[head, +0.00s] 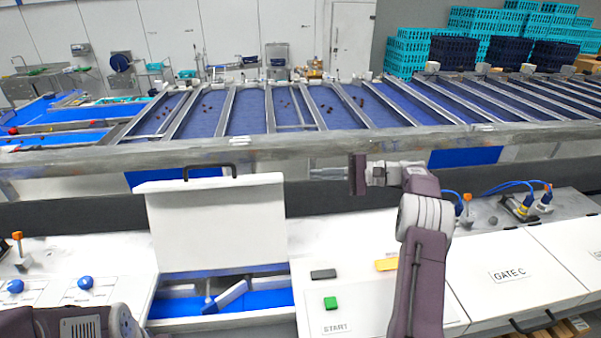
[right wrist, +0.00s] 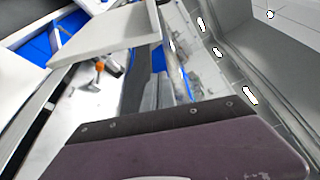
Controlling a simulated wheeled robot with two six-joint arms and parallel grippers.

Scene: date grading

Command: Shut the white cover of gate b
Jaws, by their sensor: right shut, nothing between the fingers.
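The white cover (head: 215,225) stands raised and open, tilted up from the bench left of centre, with a black handle (head: 210,169) along its top edge. No gate b label is readable on it. Below it the open gate box (head: 262,300) shows a blue floor and a grey flap (head: 225,296). The cover also shows in the right wrist view (right wrist: 105,38). My right gripper (head: 312,173) is shut and empty, pointing left, a little right of the cover's upper right edge and apart from it. My left gripper is out of view; only part of my left arm shows at the bottom left.
A closed white cover marked GATE C (head: 510,274) lies to the right. Between the gates, a panel holds a green START button (head: 330,303), a black block (head: 323,274) and a yellow piece (head: 386,265). A grey rail (head: 290,154) crosses behind the cover.

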